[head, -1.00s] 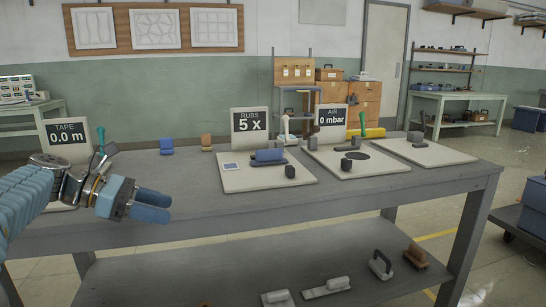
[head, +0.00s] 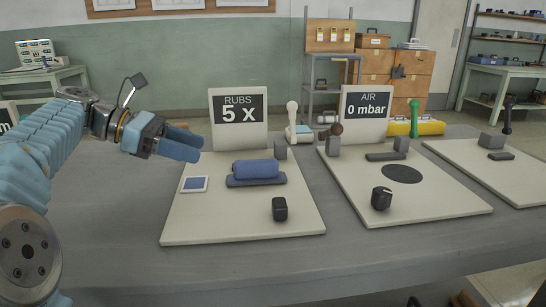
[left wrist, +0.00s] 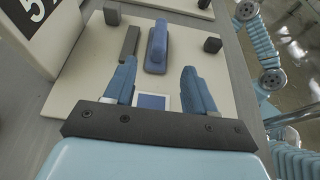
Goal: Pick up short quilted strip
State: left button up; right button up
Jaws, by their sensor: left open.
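No piece is plainly a quilted strip; I cannot tell which one it is. A blue rounded block on a darker base (head: 257,170) lies on the pale board marked RUBS (head: 185,226); it also shows in the left wrist view (left wrist: 157,48). A flat dark grey strip (left wrist: 130,45) lies beside it, hidden in the head view. A small blue square with a white border (head: 194,184) lies on the board's left edge and shows between the fingers in the left wrist view (left wrist: 152,101). My left gripper (head: 192,142) is open and empty, above the board's left side.
The "5 x" sign (head: 239,118) stands at the board's back. A black knob (head: 280,209) is at its front and a grey block (head: 281,151) at its back right. The AIR board (head: 450,203) lies to the right. The grey bench (head: 110,210) is bare on the left.

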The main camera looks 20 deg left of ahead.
aim_at(240, 160)
pick_arm(q)
jog(key=b+x, duration=0.1)
jog(key=x, duration=0.7)
jog(key=shift+w+d+b, duration=0.1)
jog(key=shift+w+b, duration=0.25)
jog(key=x, duration=0.2)
jog(key=b+x, duration=0.1)
jog(key=x, duration=0.2)
jog(key=shift+s+d+f, duration=0.1)
jog(key=shift+d, duration=0.3)
grip_shut()
pick_arm(e)
jog(key=f, duration=0.2)
jog(key=w, duration=0.1)
jog(key=shift+d+f, duration=0.35)
jog(key=shift+f, duration=0.05)
